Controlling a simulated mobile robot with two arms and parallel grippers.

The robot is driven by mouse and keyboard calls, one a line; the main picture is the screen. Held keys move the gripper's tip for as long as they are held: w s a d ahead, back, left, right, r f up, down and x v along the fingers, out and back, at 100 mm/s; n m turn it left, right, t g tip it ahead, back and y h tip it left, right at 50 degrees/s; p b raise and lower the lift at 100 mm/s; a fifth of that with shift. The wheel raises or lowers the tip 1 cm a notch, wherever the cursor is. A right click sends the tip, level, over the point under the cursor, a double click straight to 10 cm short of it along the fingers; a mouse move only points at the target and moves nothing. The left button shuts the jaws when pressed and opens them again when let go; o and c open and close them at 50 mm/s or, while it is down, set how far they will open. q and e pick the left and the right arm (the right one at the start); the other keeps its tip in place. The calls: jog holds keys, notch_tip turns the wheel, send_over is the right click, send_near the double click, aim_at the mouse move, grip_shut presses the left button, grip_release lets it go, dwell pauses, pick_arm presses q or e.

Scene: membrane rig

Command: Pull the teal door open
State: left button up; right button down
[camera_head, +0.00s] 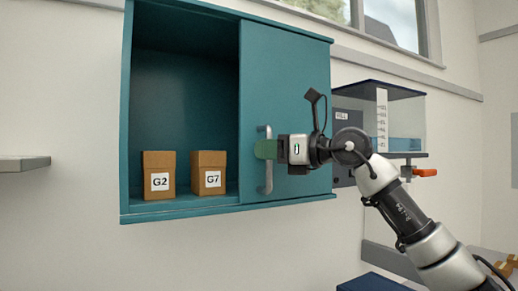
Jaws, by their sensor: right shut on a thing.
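The teal door (290,90) covers the right part of a teal wall cabinet (128,130). The cabinet's left part is open to view. A grey vertical handle (266,182) is on the door near its left edge. My left gripper is not in view.
Two brown boxes, G2 (159,164) and G7 (210,160), stand on the cabinet floor. A clear tank (405,112) with blue liquid and an orange-handled valve (424,172) is to the right. A grey shelf (22,164) juts from the left.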

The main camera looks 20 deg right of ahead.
jog(key=shift+d, duration=0.3)
jog(key=shift+a, duration=0.1)
jog(key=c, duration=1.1)
grip_release()
jog(key=shift+a, duration=0.1)
jog(key=shift+c, duration=0.2)
jog(key=b+v, duration=0.4)
jog(key=v, duration=0.6)
jog(key=shift+s+d, duration=0.25)
